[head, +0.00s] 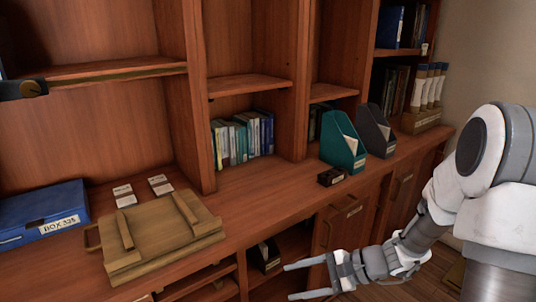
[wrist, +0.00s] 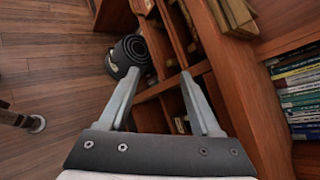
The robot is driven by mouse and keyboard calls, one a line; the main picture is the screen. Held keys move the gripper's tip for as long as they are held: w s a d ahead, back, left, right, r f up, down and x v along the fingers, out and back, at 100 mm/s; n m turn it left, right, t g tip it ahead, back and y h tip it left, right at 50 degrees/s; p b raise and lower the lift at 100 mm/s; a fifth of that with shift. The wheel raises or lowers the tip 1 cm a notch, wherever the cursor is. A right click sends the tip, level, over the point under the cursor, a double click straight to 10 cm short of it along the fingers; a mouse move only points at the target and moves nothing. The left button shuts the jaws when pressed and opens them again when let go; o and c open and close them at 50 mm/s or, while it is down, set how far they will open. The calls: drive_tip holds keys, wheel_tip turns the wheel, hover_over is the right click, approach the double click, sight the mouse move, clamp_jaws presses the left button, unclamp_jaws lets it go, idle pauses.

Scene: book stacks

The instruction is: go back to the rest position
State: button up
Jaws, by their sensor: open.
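My gripper (head: 308,279) is open and empty, low in front of the wooden bookcase's lower section in the head view. Its two fingers point left there and stand apart with nothing between them. In the wrist view, the gripper (wrist: 165,88) shows its two fingers spread, with the lower cubbies behind them. My white arm comes in from the right side of the head view.
The wooden counter (head: 262,184) holds a blue box (head: 42,212), a wooden board (head: 160,240), a teal file holder (head: 342,142) and a dark file holder (head: 374,131). Books (head: 242,137) stand on a shelf. A dark roll (wrist: 130,54) stands on the floor.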

drive_tip(key=s+d+r+n+t+h, duration=0.2)
drive_tip(key=s+d+r+n+h, duration=0.2)
drive_tip(key=s+r+n+h, duration=0.35)
drive_tip(key=s+d+r+n+t+h, duration=0.1)
drive_tip(key=s+d+r+n+h, duration=0.2)
drive_tip(key=s+r+n+h, duration=0.45)
wheel_tip(320, 180, up, 23)
drive_tip(key=s+m+y+p, duration=0.1)
drive_tip(key=y+p, duration=0.2)
drive_tip(key=p, duration=1.7)
drive_tip(key=shift+s+m+p, duration=0.2)
drive_tip(key=shift+m+p, duration=0.1)
drive_tip(key=shift+m, duration=0.1)
drive_tip(key=shift+d+f, duration=0.1)
drive_tip(key=shift+c, duration=0.2)
